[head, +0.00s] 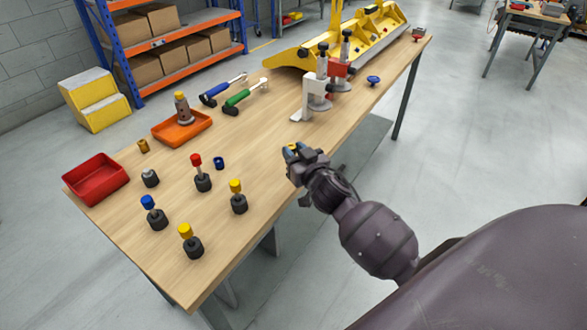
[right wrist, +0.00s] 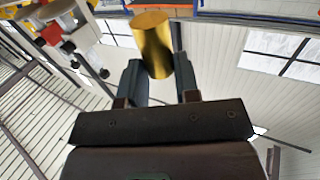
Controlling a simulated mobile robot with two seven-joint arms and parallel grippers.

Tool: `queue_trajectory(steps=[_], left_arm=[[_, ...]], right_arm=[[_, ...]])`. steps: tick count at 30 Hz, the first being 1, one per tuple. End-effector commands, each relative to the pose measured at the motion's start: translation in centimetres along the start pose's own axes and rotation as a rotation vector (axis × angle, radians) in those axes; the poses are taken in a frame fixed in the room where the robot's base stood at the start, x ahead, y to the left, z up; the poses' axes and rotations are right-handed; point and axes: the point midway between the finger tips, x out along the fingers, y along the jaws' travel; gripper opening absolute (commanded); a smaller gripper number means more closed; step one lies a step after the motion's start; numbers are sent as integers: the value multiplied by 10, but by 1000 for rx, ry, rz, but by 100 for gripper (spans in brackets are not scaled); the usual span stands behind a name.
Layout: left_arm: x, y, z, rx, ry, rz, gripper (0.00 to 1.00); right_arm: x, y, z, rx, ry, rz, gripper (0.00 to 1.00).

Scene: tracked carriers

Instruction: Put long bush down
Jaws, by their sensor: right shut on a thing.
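My right gripper (head: 297,154) is over the right long edge of the wooden table (head: 262,205). In the right wrist view its two fingers (right wrist: 160,78) are shut on a gold-coloured cylinder, the long bush (right wrist: 152,42). The bush sticks out beyond the fingertips; its lower end is between them. In the head view the bush is mostly hidden by the gripper, and its exact height above the table cannot be told. My left gripper is not in view.
Several dark-based pegs with coloured tops, such as a yellow one (head: 238,196), stand at the near left. A red tray (head: 96,178), an orange tray (head: 168,131), a small brass bush (head: 143,146) and clamps (head: 318,90) are around. The table's middle is clear.

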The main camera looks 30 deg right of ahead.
Motion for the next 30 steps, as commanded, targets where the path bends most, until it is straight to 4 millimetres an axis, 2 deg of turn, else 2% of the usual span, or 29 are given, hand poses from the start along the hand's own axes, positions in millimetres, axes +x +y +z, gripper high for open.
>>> queue_trajectory(steps=[8, 15, 21, 27, 28, 30], left_arm=[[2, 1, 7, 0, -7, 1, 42], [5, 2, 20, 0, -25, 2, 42], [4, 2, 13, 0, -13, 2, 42], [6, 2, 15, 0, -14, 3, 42], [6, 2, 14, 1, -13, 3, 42], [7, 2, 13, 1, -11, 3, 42]], right_arm=[[0, 0, 18, -1, 0, 1, 5], [0, 0, 50, 0, -2, 1, 5], [0, 0, 49, 0, 1, 1, 5], [0, 0, 53, 0, 0, 0, 5], [0, 0, 53, 0, 0, 1, 31], [0, 0, 52, 0, 1, 0, 42]])
